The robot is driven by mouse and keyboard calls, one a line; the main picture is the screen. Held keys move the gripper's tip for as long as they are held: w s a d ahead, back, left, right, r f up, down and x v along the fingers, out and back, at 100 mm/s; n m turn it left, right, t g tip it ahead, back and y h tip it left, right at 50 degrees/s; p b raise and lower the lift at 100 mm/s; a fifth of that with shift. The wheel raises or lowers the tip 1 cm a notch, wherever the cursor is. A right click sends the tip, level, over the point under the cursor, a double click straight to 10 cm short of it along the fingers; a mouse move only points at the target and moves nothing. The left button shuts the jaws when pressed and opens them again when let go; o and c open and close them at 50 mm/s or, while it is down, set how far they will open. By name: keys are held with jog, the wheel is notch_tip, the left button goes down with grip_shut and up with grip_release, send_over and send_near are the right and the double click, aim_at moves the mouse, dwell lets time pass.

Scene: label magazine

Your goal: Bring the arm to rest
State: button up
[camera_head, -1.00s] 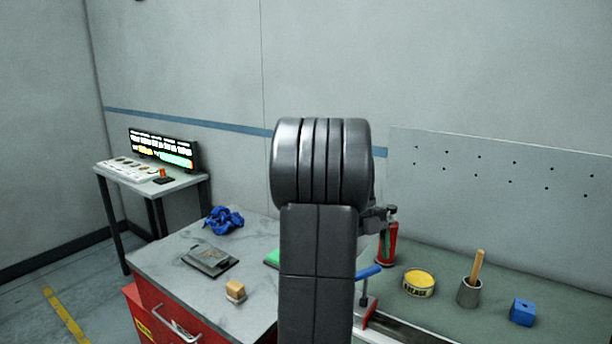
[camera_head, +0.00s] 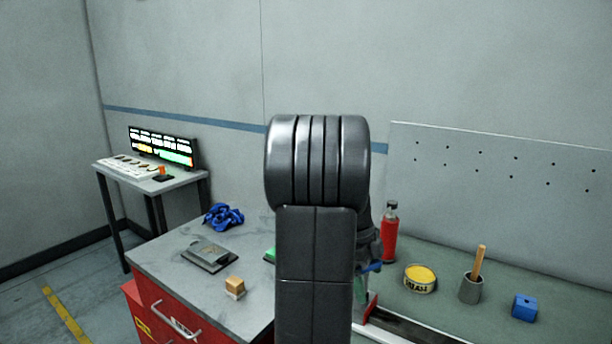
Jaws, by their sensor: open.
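My arm stands upright in the middle of the head view, with a thick ribbed dark joint at its top. Part of my wrist shows as dark grey links just right of the upright arm, in front of the green bench (camera_head: 440,300). My gripper's fingertips are hidden behind the arm, and I see nothing held.
A grey-topped red cabinet (camera_head: 190,275) carries a blue cloth (camera_head: 223,217), a dark flat plate (camera_head: 208,256) and a small tan block (camera_head: 235,287). The bench holds a red bottle (camera_head: 390,235), yellow tin (camera_head: 420,278), grey cup (camera_head: 470,289) and blue block (camera_head: 524,308).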

jog(key=n, duration=0.3)
jog(key=n+t, duration=0.1)
jog(key=n, duration=0.2)
jog(key=shift+w+r+t, duration=0.1)
jog(key=shift+t, duration=0.2)
jog(key=n+t+p, duration=0.1)
jog(key=n+p, duration=0.1)
jog(key=n, duration=0.3)
jog(key=shift+w+n, duration=0.15)
jog(key=shift+n, duration=0.15)
